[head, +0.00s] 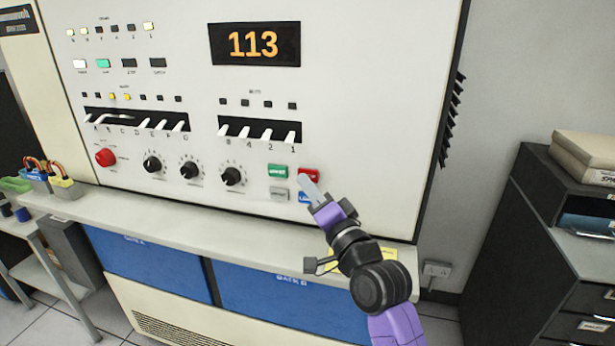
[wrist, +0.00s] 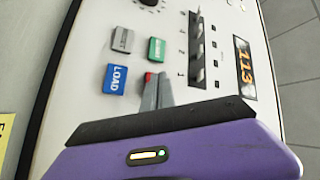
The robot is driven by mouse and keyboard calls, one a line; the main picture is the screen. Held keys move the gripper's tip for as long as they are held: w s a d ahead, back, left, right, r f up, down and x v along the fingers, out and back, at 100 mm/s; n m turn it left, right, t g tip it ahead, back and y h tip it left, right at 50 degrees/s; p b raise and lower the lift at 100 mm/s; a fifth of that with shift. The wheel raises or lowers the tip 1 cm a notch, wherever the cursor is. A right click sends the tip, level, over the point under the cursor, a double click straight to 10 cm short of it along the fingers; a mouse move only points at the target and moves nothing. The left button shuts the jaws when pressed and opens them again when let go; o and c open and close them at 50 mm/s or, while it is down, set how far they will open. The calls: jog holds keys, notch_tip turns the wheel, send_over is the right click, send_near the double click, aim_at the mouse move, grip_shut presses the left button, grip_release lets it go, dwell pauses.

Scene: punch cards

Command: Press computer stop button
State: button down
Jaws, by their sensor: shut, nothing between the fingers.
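The computer (head: 195,80) is a large white panel with a lit display reading 113. A red button (head: 311,174) sits at the panel's lower right, in a small group with a green button (head: 278,171), a grey button (head: 279,194) and a blue button (head: 304,198). I cannot read a label on the red one. My gripper (head: 306,181) is shut and empty, with its fingertips at the red button's lower left. In the wrist view the fingers hide most of the red button (wrist: 149,77). I cannot tell whether they touch it.
A ledge (head: 210,219) runs below the panel, under my gripper. Dials (head: 232,176), switches and a round red knob (head: 106,157) lie to the left. A dark cabinet (head: 530,230) stands at the right.

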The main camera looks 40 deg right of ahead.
jog(key=shift+w+d, duration=0.2)
jog(key=shift+d, duration=0.15)
dwell(0.5)
dwell(0.3)
jog(key=shift+s+a+p, duration=0.45)
jog(key=shift+a, duration=0.25)
jog(key=a+p, duration=0.1)
jog(key=s+a+p, duration=0.1)
jog(key=a+p, duration=0.1)
jog(key=s+a+p, duration=0.1)
jog(key=shift+s+a, duration=0.2)
jog(key=shift+s, duration=0.05)
dwell(0.9)
